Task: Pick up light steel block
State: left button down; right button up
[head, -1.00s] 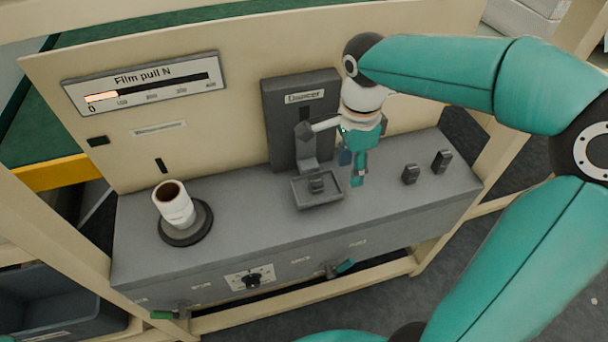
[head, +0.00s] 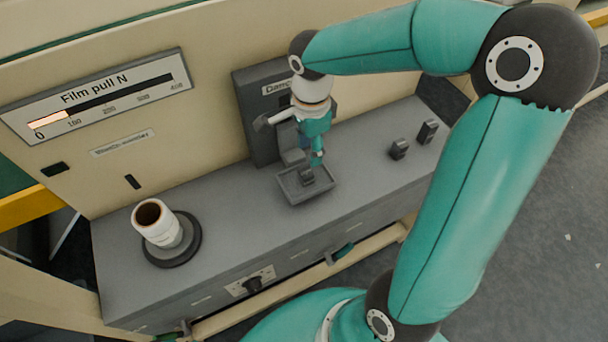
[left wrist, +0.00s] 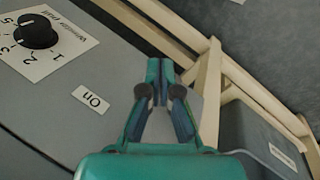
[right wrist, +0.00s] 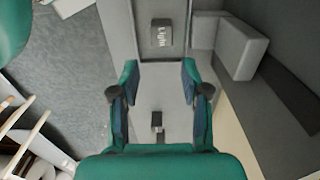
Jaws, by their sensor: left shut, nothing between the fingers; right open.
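The light steel block (head: 307,176) is a small grey block in the shallow grey tray (head: 292,200) below the dancer post. In the right wrist view the block (right wrist: 161,33) shows its "Light" label, at the top of the picture. My right gripper (head: 317,158) is over the bench, just behind and right of the block in the head view. In the right wrist view its fingers (right wrist: 160,80) are apart, with the labelled block beyond them. My left gripper (left wrist: 158,85) is shut and empty by the bench's front panel; I cannot make it out in the head view.
Two dark blocks (head: 399,149) (head: 427,131) stand on the bench to the right. A white roll (head: 160,228) stands on a round dark base at the left. The dancer post (head: 257,120) rises behind the tray. A knob (left wrist: 36,32) is on the front panel.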

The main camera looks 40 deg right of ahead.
aim_at(306, 172)
notch_tip(306, 172, down, 4)
jog(key=shift+f, duration=0.25)
jog(key=shift+w+a+f+p, duration=0.15)
jog(key=shift+f+p, duration=0.05)
jog(key=shift+f, duration=1.15)
jog(key=shift+w+a+f+p, duration=0.1)
jog(key=shift+a+f+p, duration=0.05)
jog(key=shift+f, duration=1.15)
jog(key=shift+c, duration=0.2)
grip_shut()
